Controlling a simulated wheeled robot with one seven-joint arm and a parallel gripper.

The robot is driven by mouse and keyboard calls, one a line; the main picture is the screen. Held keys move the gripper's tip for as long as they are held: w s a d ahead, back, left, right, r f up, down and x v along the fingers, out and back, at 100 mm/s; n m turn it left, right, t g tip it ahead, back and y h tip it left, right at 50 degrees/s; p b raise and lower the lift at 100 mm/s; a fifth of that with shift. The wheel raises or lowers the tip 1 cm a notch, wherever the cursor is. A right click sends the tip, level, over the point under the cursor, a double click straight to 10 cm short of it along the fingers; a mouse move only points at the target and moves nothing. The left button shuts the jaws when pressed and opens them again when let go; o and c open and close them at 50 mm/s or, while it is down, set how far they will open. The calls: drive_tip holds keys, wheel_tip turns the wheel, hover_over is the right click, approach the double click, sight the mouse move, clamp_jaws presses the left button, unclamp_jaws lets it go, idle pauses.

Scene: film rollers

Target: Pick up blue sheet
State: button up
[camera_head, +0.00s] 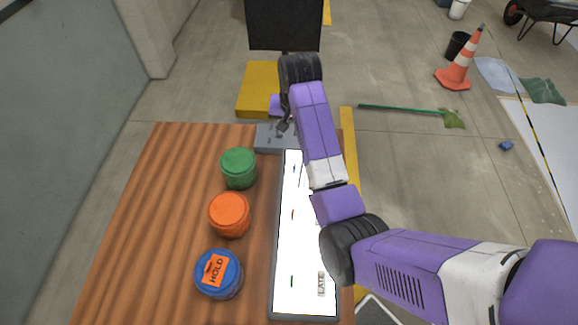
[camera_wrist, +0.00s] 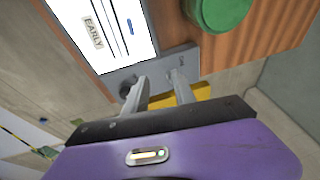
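A blue round roller (camera_head: 225,286) with an orange HOLD label stands at the near left of the wooden table (camera_head: 150,235). An orange roller (camera_head: 229,215) and a green roller (camera_head: 238,168) stand behind it in a row. The green one also shows in the wrist view (camera_wrist: 222,10). My gripper (camera_head: 284,125) is over a grey plate (camera_head: 266,140) at the table's far end, away from the blue roller. In the wrist view my gripper (camera_wrist: 158,77) has its two fingers apart, with nothing between them. No flat blue sheet shows on the table.
A lit white panel (camera_head: 290,240) with EARLY and LATE labels lies right of the rollers, partly behind my arm. A yellow block (camera_head: 258,88) and dark screen (camera_head: 284,25) stand beyond the table. A pale bluish sheet (camera_head: 497,73) lies on the floor by a cone (camera_head: 457,66).

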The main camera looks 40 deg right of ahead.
sight(294, 169)
drive_tip(key=s+a+f+g, duration=0.1)
drive_tip(key=s, duration=0.1)
drive_tip(key=s+a+f+g+y, duration=0.1)
drive_tip(key=f, duration=0.1)
drive_tip(key=s+a+f+g, duration=0.1)
drive_tip(key=s, duration=0.1)
drive_tip(key=shift+s+a+f+m+b, duration=0.1)
drive_tip(key=shift+s+f+m+b, duration=0.2)
drive_tip(key=shift+f+m+b, duration=0.1)
drive_tip(key=shift+d+f+p, duration=0.2)
drive_tip(key=shift+f+p, duration=0.4)
drive_tip(key=shift+f, duration=2.1)
drive_tip(key=shift+c, duration=0.2)
clamp_jaws()
